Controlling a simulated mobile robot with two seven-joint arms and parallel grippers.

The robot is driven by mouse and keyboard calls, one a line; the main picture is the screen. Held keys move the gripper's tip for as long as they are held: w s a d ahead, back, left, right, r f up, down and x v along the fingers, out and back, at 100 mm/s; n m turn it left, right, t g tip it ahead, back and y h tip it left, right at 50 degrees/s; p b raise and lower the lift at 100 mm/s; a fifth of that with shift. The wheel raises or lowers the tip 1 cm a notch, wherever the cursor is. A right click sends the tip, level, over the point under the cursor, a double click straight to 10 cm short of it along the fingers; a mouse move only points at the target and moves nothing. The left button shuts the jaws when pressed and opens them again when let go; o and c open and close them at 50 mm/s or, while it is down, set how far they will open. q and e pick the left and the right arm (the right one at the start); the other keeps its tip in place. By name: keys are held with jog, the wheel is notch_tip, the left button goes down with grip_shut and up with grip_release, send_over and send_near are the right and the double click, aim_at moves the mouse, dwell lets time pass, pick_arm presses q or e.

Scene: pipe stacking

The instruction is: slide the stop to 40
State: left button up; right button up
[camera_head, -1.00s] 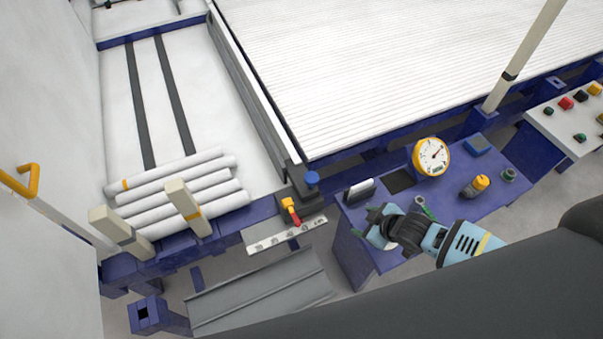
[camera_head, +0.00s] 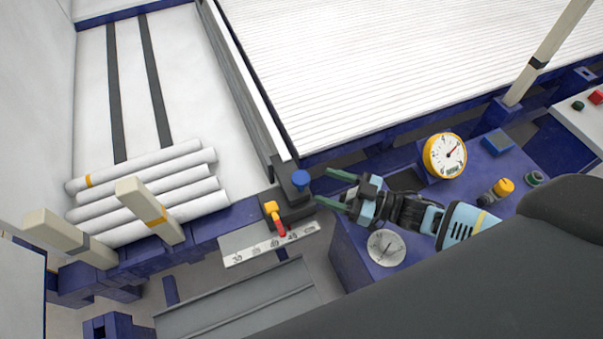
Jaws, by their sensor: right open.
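The stop (camera_head: 291,199) is a dark block on the blue rail, with a blue knob (camera_head: 300,178) on top and a yellow-orange lever (camera_head: 270,208) beside it. Its red pointer (camera_head: 281,229) hangs over a white scale plate (camera_head: 240,256) and appears to sit between 40 and 45. My right gripper (camera_head: 334,189) is just right of the blue knob, its two green fingers open toward it. The fingers look empty and apart from the knob. My left gripper is out of view.
White pipes (camera_head: 150,172) lie stacked at left behind cream posts (camera_head: 150,212). A blue bench (camera_head: 350,262) at right carries a round grey disc (camera_head: 386,248), a yellow dial gauge (camera_head: 444,156) and a yellow-topped part (camera_head: 503,188). A grey channel (camera_head: 235,305) lies below the scale.

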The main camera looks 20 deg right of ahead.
aim_at(301, 177)
jog(key=shift+b+x, duration=0.3)
jog(key=shift+x, duration=3.6)
jog(key=shift+c, duration=0.4)
